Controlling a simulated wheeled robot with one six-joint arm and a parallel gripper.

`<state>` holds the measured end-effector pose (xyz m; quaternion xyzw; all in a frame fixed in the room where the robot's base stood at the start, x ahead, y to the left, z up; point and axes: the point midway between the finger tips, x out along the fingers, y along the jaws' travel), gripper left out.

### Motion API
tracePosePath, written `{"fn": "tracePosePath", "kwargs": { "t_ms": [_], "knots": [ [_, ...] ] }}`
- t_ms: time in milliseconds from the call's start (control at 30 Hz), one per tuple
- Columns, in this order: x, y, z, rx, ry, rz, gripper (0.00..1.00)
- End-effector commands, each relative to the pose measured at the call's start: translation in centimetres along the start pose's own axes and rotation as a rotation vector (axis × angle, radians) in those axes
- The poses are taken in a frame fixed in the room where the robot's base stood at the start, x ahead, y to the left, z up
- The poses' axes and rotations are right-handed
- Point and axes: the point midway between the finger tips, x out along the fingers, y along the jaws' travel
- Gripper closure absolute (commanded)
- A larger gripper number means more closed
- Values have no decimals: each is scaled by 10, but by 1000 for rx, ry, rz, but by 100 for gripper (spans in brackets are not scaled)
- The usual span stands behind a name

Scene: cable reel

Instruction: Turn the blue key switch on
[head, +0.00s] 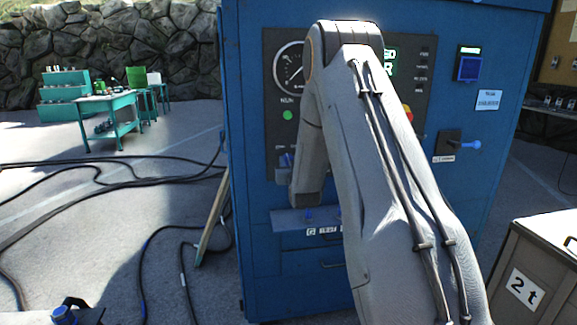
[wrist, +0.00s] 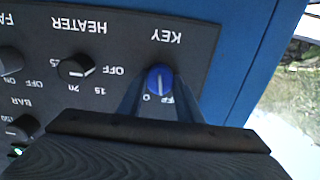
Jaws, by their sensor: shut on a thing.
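The blue key switch (wrist: 160,79) is a round knob with a pale pointer line, on the dark panel under the label KEY, which appears upside down in the wrist view. The pointer line runs roughly up and down in that picture. My gripper (wrist: 160,92) has one finger on each side of the knob and is shut on it. The OFF lettering shows just below the knob; the rest of its marking is partly hidden by the fingers. In the head view my arm covers much of the panel.
A black HEATER knob (wrist: 77,69) sits beside the key switch, with other knobs further left. The blue cabinet (head: 252,240) has a small shelf (head: 290,222) below the panel. A lever with a blue end (head: 470,144) sticks out at right. Black cables lie on the floor.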

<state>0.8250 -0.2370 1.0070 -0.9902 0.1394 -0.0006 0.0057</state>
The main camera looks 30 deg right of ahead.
Motion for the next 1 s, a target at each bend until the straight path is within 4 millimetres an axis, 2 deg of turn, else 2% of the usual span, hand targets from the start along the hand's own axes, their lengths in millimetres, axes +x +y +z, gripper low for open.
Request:
{"fn": "tracePosePath", "kwargs": {
  "t_ms": [600, 1000],
  "knots": [
    [0, 2, 2, 547, 0, 1, 90],
    [0, 2, 1, 726, 0, 1, 90]
  ]
}}
